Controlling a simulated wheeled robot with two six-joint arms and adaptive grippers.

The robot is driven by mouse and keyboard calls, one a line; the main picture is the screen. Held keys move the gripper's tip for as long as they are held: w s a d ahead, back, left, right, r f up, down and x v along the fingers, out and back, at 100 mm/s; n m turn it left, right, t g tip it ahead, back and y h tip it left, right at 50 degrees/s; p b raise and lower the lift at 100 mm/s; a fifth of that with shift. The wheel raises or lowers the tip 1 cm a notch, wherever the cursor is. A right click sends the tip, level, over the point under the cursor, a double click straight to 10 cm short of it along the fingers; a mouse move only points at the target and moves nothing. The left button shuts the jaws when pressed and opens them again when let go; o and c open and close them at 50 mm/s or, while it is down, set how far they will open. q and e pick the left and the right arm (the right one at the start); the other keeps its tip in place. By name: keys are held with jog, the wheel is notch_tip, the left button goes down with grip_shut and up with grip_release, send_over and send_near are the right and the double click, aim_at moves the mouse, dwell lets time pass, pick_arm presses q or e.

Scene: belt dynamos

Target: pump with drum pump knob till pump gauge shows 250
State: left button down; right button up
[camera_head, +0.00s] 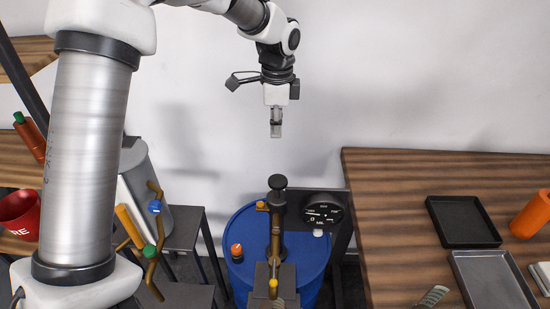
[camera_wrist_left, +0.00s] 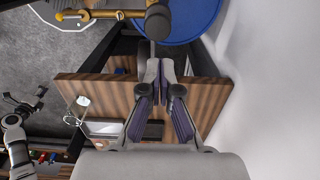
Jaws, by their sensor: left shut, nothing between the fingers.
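The drum pump knob (camera_head: 278,182) is a black knob on top of the upright brass pump, which stands on a blue drum (camera_head: 240,222). It also shows at the top of the left wrist view (camera_wrist_left: 159,22). The pump gauge (camera_head: 323,213) is a round black dial to the right of the pump; its reading is too small to tell. My left gripper (camera_head: 276,130) points down above the knob, apart from it, shut and empty. Its fingers (camera_wrist_left: 162,85) meet below the knob in the left wrist view. At that view's left edge is what looks like my right gripper (camera_wrist_left: 32,104), its jaws unclear.
A wooden table (camera_head: 395,200) on the right holds a black tray (camera_head: 462,222), a grey tray (camera_head: 490,280) and an orange object (camera_head: 533,215). Left are a grey cylinder (camera_head: 150,190), colored valve handles and a red mug (camera_head: 20,212). Space around the knob is clear.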

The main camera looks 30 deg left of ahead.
aim_at(279, 180)
pick_arm(q)
jog(key=f+p, duration=0.1)
jog(key=f, duration=0.3)
jog(key=f+p, duration=0.1)
jog(key=f, duration=0.3)
jog(key=f+p, duration=0.1)
jog(key=f, duration=0.4)
jog(key=shift+d, duration=0.4)
jog(key=shift+w+d+f, duration=0.1)
jog(key=shift+d+f, duration=0.05)
jog(key=shift+f, duration=0.35)
pick_arm(e)
jog(key=r, duration=0.3)
jog(key=shift+w+d+r, duration=0.1)
jog(key=shift+d+r, duration=0.05)
jog(key=shift+d, duration=0.25)
